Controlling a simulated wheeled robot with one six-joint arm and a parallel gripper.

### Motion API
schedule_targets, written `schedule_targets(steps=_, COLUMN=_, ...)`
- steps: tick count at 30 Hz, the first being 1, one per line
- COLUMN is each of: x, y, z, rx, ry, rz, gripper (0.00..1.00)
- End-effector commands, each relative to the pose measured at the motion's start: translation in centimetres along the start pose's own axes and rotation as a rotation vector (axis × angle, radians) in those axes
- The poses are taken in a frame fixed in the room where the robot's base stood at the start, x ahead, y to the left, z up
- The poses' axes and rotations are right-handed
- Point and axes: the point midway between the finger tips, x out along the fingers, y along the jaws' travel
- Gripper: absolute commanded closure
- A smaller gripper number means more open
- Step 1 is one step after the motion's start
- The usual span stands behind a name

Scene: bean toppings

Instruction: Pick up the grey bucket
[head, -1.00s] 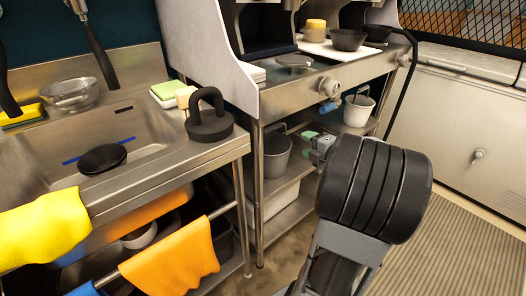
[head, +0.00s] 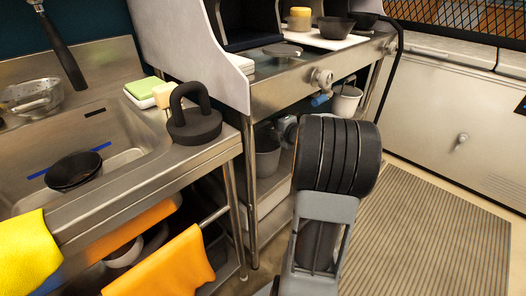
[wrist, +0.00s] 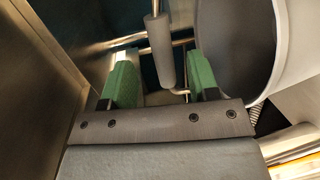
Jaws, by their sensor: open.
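The grey bucket (head: 267,158) stands on the shelf under the counter in the head view, partly hidden by my arm. In the wrist view the bucket (wrist: 232,55) fills the upper right, with its dark inside and paler rim showing. Its handle has a grey cylindrical grip (wrist: 158,48). My gripper (wrist: 161,75) is open, with its green finger pads on either side of this grip. The grip appears in the gap between the pads and does not look clamped. In the head view the fingers are hidden behind my wrist.
A paler bucket (head: 346,102) hangs at the counter's right end. Steel counter legs (head: 251,190) and the sink unit (head: 205,160) stand to the left of the bucket. The counter top (head: 290,90) lies close above. A striped mat (head: 425,230) covers open floor to the right.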

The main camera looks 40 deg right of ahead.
Motion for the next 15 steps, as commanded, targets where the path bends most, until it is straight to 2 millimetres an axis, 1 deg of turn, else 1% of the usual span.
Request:
schedule_targets(steps=3, x=1.6, y=-0.4, z=-0.2, rx=0.0, ry=0.002, rz=0.0, gripper=0.45)
schedule_targets(steps=9, x=4.0, y=-0.3, z=-0.2, rx=0.0, ry=0.001, rz=0.0, gripper=0.45)
schedule_targets(steps=12, x=4.7, y=-0.3, z=-0.2, rx=0.001, ry=-0.001, rz=-0.001, gripper=0.45)
schedule_targets(steps=15, x=4.9, y=-0.2, z=-0.2, rx=0.002, ry=-0.001, rz=-0.001, gripper=0.45)
